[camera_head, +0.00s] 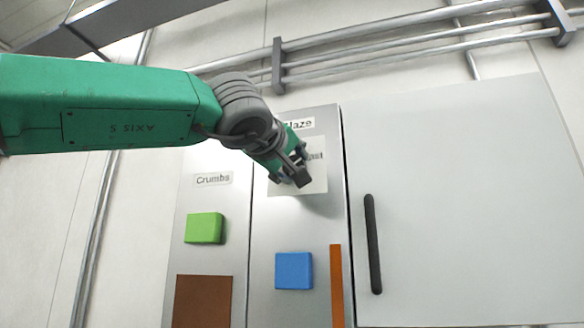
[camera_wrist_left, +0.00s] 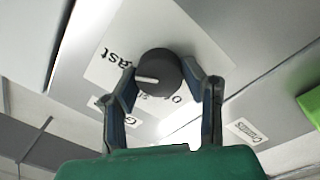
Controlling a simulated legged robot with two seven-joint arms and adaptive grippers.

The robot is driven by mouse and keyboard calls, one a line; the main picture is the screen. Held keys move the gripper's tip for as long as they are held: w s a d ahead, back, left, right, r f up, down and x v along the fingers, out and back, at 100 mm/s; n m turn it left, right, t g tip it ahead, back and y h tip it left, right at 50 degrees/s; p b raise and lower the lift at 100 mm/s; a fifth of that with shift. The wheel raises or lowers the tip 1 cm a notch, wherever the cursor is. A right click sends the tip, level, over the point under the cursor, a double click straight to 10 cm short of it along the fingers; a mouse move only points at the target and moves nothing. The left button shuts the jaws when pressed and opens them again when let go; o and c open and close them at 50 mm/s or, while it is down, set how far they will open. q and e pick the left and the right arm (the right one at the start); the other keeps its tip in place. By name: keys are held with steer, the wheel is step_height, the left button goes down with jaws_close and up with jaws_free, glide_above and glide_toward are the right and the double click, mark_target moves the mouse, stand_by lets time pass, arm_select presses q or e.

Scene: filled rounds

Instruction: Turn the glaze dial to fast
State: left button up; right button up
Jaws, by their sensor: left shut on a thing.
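The glaze dial (camera_wrist_left: 165,66) is a round dark knob on a white label plate (camera_wrist_left: 215,48) in the left wrist view. Its white pointer mark faces left, near the partly covered "fast" wording (camera_wrist_left: 119,57) but not clearly in line with it. Other wording beside the dial is partly hidden. My left gripper (camera_wrist_left: 169,82) has its two fingers on either side of the dial, shut on it. In the head view the left gripper (camera_head: 298,168) reaches the label plate (camera_head: 312,183) under the "Glaze" label (camera_head: 299,124) and hides the dial.
A blue block (camera_head: 294,271) and an orange strip (camera_head: 337,286) are lower on the same panel. Left of it are the "Crumbs" label (camera_head: 213,179), a green block (camera_head: 205,228) and a brown panel (camera_head: 203,301). A door with a black handle (camera_head: 373,244) is at right.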

arm_select(q)
steer(key=shift+w+d+f, duration=0.1)
steer(key=shift+d+f, duration=0.1)
steer(key=shift+f, duration=0.25)
steer(key=o, duration=0.9)
steer(key=shift+o, duration=1.2)
steer(key=shift+r, duration=0.2)
steer(key=shift+a, duration=0.1)
steer(key=v, duration=1.2)
